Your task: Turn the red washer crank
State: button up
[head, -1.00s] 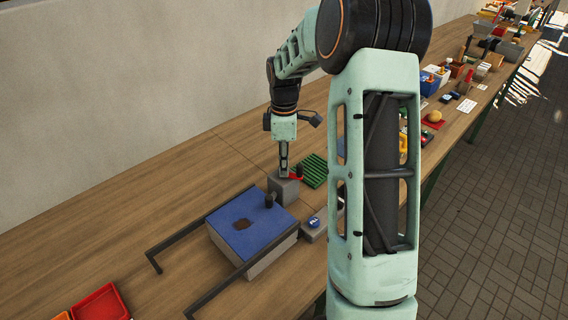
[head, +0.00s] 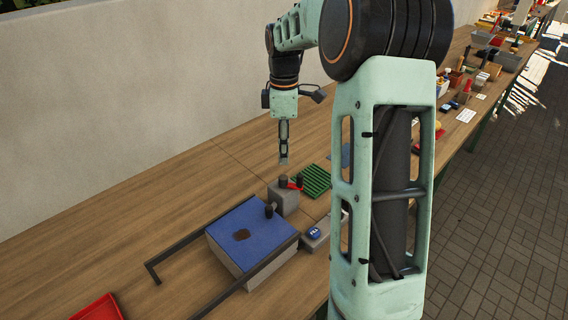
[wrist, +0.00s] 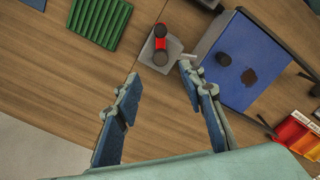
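The red crank (head: 295,186) sits on top of a grey block (head: 283,203) beside the blue-topped washer box (head: 250,232). Dark knobs stand at both ends of the red arm. In the wrist view the red crank (wrist: 161,43) lies beyond the fingertips, on the grey block (wrist: 173,67). My gripper (head: 284,160) hangs above the block, pointing down and apart from the crank. In the wrist view my gripper (wrist: 159,76) has its two fingers spread with nothing between them.
A green ribbed rack (head: 316,180) lies right behind the block. Dark rails (head: 190,243) flank the washer box. A small grey box with a blue button (head: 314,233) stands to its right. A red tray (head: 98,308) is at the front left. The table's left side is clear.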

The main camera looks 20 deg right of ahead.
aim_at(283, 177)
jog(key=shift+r, duration=1.45)
jog(key=shift+c, duration=1.4)
notch_tip(283, 177, down, 12)
jog(key=m+b, duration=0.9)
jog(key=m, duration=1.5)
jog(key=shift+a, duration=0.15)
